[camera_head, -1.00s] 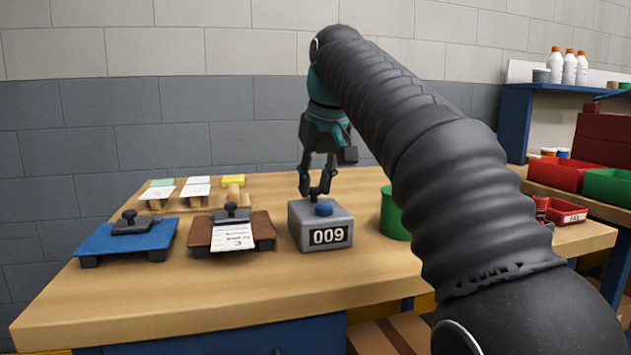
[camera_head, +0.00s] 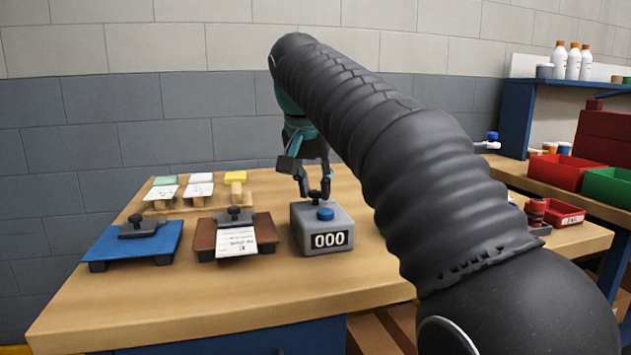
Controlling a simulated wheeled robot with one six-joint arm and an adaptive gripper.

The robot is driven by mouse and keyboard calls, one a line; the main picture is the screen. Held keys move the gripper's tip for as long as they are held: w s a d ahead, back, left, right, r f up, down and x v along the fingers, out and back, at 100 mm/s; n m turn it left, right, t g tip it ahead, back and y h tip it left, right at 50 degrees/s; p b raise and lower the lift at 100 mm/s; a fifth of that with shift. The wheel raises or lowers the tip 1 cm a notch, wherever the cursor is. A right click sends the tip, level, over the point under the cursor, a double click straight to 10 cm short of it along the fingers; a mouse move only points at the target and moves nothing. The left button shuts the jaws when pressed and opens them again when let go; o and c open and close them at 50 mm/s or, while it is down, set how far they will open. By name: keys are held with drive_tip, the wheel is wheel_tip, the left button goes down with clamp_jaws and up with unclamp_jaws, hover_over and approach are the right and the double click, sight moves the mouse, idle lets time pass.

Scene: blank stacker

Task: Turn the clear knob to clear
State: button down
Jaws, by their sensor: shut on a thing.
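A grey counter box (camera_head: 328,246) stands on the wooden table, with a display (camera_head: 329,240) reading 000 on its front. A blue button (camera_head: 325,213) sits on its top near the front. My gripper (camera_head: 317,197) points down at the top of the box, just behind the blue button. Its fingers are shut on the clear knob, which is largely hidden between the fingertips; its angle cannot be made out.
A brown stand (camera_head: 205,245) with a paper sheet and a blue stand (camera_head: 133,247) are left of the box. Card stacks (camera_head: 198,190) lie behind them. A red tray (camera_head: 560,213) is at the right. My arm covers the table's right middle.

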sight(306, 211)
drive_tip(key=shift+w+m+h, duration=0.1)
drive_tip(key=shift+m+h, duration=0.4)
drive_tip(key=shift+m, duration=0.8)
drive_tip(key=shift+g, duration=0.3)
drive_tip(key=c, duration=0.9)
unclamp_jaws()
drive_tip(key=shift+a+r, duration=0.1)
drive_tip(key=v, duration=0.7)
